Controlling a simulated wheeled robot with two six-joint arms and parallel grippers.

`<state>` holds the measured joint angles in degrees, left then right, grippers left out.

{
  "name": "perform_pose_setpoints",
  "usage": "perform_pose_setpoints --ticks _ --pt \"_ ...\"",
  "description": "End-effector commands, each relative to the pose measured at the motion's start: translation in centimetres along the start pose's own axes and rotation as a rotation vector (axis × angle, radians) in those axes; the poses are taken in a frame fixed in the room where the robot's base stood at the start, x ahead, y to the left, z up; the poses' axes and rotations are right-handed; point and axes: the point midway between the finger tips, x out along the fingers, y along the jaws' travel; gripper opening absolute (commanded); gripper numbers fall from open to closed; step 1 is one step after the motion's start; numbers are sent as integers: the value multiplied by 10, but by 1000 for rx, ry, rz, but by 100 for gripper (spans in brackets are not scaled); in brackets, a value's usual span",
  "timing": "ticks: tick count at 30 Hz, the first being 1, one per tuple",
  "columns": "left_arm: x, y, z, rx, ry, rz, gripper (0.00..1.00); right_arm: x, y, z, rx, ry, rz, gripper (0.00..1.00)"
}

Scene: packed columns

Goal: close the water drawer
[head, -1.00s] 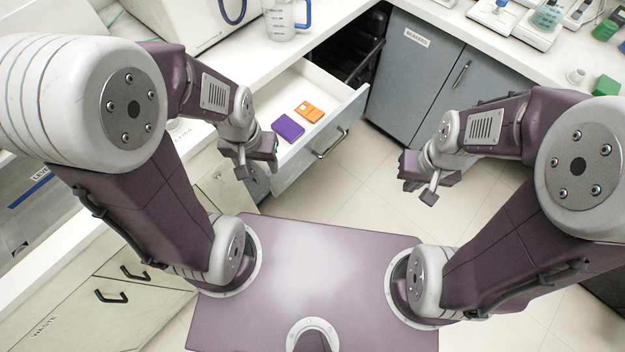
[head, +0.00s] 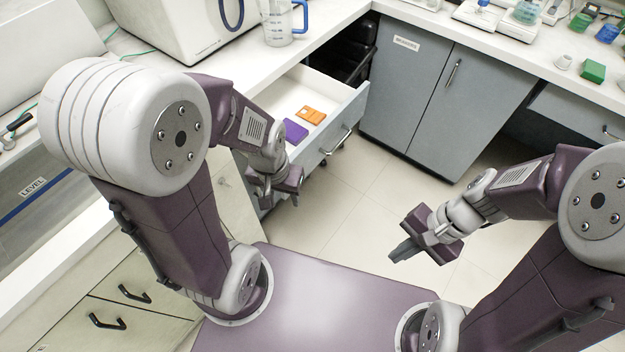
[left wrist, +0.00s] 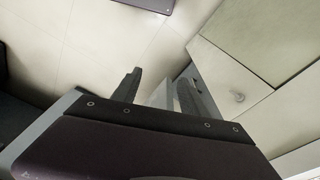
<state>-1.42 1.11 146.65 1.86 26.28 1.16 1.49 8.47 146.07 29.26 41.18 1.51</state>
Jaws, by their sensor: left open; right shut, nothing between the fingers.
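An open drawer (head: 347,120) with a grey-blue front and a metal bar handle (head: 338,143) sticks out below the white counter at upper middle in the head view. I cannot read a label on it. A purple box (head: 295,131) and an orange box (head: 311,115) lie inside. My left gripper (head: 281,197) is open and empty, in front of the drawer's near left end and hiding part of it. I cannot tell whether it touches. Its spread fingers (left wrist: 160,92) show in the left wrist view. My right gripper (head: 398,252) is shut and empty over the floor, well away from the drawer.
A blue-handled jug (head: 283,22) stands on the counter above the drawer. Grey cabinet doors (head: 405,90) stand to the right, and pale cabinets (head: 140,295) with black handles are at lower left. Tiled floor (head: 350,205) is clear between my arms.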

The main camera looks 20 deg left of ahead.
Motion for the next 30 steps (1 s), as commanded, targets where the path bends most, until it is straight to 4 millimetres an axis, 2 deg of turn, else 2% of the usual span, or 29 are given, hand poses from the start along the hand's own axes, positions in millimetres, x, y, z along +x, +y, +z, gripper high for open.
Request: perform_pose_setpoints --ticks 1,5,8,10,12,13,15,18,25,30 --pt "28 0 3 0 0 0 51 29 -2 0 66 -53 -38 0" --pt "72 -1 8 0 0 0 51 69 -30 9 277 -222 -188 0" --pt "116 -2 12 0 0 0 51 100 -73 14 501 -456 -379 0" --pt "148 -3 16 0 0 0 51 108 -110 0 668 -629 -561 0" --pt "171 -3 18 0 -1 0 51 105 -138 -26 806 -755 -746 0" --pt "178 -4 19 0 -1 0 51 102 -146 -39 852 -791 -816 0" --pt "188 -4 20 0 -1 0 51 94 -157 -64 927 -847 -949 0" --pt "192 -4 20 0 0 0 51 84 -163 -84 979 -879 -1057 0" --pt "190 -4 20 0 0 0 51 78 -170 -87 986 -883 -1080 0" --pt "196 -4 20 0 0 0 51 87 -198 -83 980 -884 -1076 0"
